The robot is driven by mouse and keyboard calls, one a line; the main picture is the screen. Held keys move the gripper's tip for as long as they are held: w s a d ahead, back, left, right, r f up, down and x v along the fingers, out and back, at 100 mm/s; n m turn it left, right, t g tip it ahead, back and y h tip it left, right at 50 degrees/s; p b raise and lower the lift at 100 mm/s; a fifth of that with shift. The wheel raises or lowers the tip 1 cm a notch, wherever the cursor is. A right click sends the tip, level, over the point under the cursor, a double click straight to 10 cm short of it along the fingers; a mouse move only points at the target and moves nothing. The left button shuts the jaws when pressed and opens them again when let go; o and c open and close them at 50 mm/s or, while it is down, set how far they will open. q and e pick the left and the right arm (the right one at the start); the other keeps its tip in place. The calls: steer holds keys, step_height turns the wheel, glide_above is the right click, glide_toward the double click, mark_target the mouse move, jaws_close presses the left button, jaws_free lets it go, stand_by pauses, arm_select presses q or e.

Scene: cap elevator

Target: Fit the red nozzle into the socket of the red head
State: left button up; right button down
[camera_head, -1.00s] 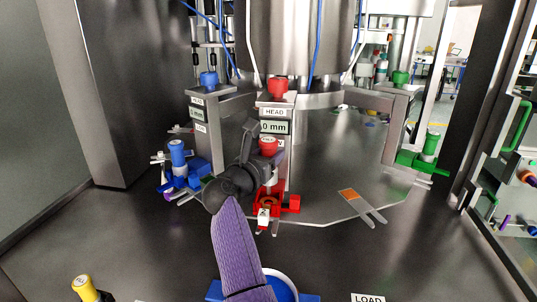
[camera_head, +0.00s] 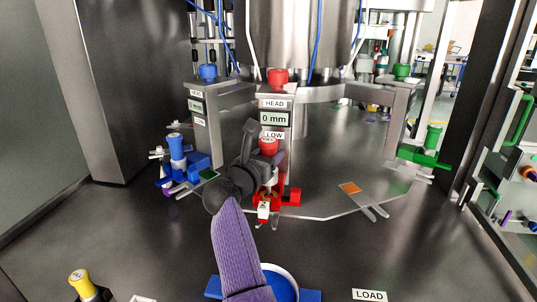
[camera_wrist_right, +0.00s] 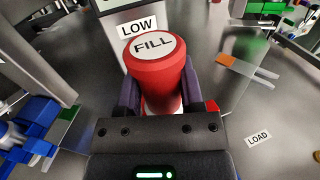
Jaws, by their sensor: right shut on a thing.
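My right gripper (camera_head: 262,155) is shut on the red nozzle (camera_head: 268,147). In the right wrist view the nozzle's red cap (camera_wrist_right: 157,68), marked FILL, stands between the two fingers (camera_wrist_right: 158,95). The red head (camera_head: 278,78) is a grey column with a red knob on top, a 0 mm display and a LOW label. Its red bracket (camera_head: 291,197) is low at the front. The nozzle is upright in front of the column, with its lower end at the bracket. My gripper partly hides that area, so I cannot tell whether it sits in the socket. My left gripper is out of view.
A blue head (camera_head: 208,72) with a blue nozzle (camera_head: 176,146) stands at the left, and a green one (camera_head: 433,136) at the right. A yellow-capped nozzle (camera_head: 80,280) is at the front left. The deck before the LOAD label (camera_head: 369,296) is mostly clear.

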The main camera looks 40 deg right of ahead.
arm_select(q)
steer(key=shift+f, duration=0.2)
arm_select(e)
steer(key=shift+f, duration=0.2)
steer(key=shift+f+b, duration=0.25)
steer(key=shift+b, duration=0.05)
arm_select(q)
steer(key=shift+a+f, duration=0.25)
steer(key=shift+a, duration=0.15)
arm_select(e)
steer(key=shift+f, duration=0.1)
arm_select(q)
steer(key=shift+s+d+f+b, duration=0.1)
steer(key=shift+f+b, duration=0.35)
steer(key=shift+b, duration=0.05)
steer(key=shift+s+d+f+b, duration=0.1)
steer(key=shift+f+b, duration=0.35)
arm_select(e)
steer(key=shift+f, duration=1.05)
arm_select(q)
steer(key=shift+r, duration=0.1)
arm_select(e)
steer(key=shift+r, duration=0.1)
steer(key=shift+r, duration=0.25)
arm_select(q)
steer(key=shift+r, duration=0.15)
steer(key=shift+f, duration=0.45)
arm_select(e)
steer(key=shift+f, duration=0.4)
